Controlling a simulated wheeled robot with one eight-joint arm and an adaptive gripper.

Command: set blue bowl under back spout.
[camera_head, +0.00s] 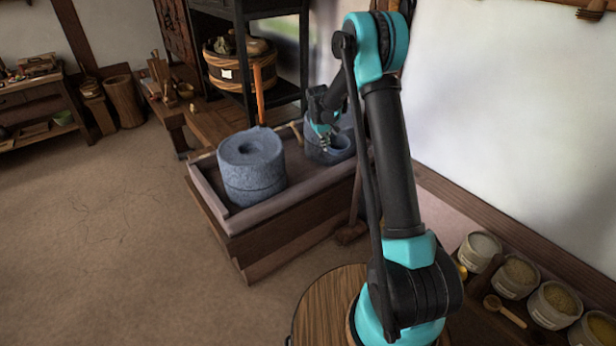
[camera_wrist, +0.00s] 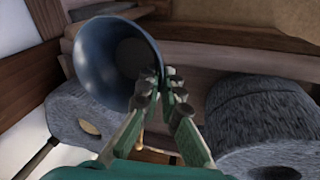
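The blue bowl (camera_wrist: 88,58) is large in the wrist view, tilted with its opening toward the camera. My gripper (camera_wrist: 168,82) has its fingertips closed together at the bowl's right rim and appears to pinch it. In the head view my gripper (camera_head: 324,134) is over the back end of the wooden trough, and the round blue-grey opening beside it (camera_head: 341,144) looks like the bowl. The back quern (camera_head: 314,150) is partly hidden behind the bowl and arm; it shows at left in the wrist view (camera_wrist: 62,122). I cannot make out the back spout.
The front quern (camera_head: 250,168) stands in the trough (camera_head: 232,222), and it is at right in the wrist view (camera_wrist: 262,112). A dark shelf with a wooden tub (camera_head: 232,72) stands behind. Several grain tubs (camera_head: 518,278) line the right wall. Floor at left is clear.

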